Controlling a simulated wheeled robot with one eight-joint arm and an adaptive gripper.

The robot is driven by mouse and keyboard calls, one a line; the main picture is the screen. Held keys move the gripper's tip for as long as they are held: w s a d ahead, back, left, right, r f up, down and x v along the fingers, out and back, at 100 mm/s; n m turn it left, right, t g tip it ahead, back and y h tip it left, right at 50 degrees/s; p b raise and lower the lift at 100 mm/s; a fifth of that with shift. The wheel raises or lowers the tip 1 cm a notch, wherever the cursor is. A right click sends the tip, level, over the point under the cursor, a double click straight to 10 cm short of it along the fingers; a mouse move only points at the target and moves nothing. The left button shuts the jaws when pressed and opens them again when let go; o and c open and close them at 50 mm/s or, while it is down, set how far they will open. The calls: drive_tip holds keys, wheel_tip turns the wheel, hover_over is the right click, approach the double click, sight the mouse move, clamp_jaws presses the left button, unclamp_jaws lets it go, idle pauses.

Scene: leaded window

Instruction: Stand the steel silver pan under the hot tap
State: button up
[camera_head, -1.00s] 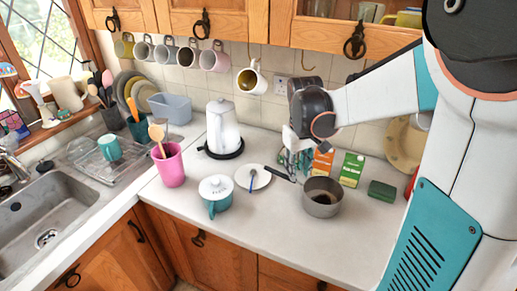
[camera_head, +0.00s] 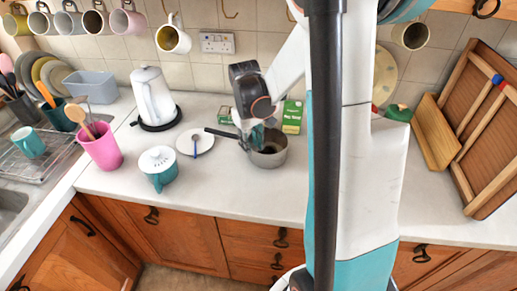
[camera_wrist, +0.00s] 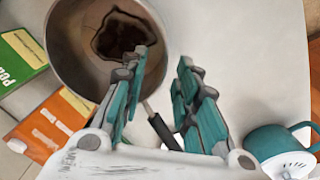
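The steel silver pan (camera_head: 270,161) stands on the worktop, right of the saucer, its dark handle (camera_head: 220,133) pointing left. In the wrist view the pan (camera_wrist: 75,62) fills the upper left, with a dark patch in its bottom. My gripper (camera_head: 257,136) is low at the pan's handle side. In the wrist view its teal fingers (camera_wrist: 165,62) are spread apart, with the handle (camera_wrist: 158,126) showing in the gap between them. I cannot tell whether either finger touches it. The tap is out of view; only part of the sink (camera_head: 12,206) shows at the left edge.
A saucer (camera_head: 207,143), a teal lidded pot (camera_head: 158,181), a white kettle (camera_head: 152,96) and a pink utensil pot (camera_head: 101,150) stand left of the pan. A green carton (camera_head: 292,117) is close behind it. My arm covers the centre right.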

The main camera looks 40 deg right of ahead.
sight(253, 153)
wheel_tip(253, 153, down, 5)
drive_tip(key=shift+d+r+b, duration=0.1)
drive_tip(key=shift+r+b, duration=0.05)
drive_tip(key=shift+b, duration=0.65)
clamp_jaws()
drive_tip(key=shift+r, duration=0.2)
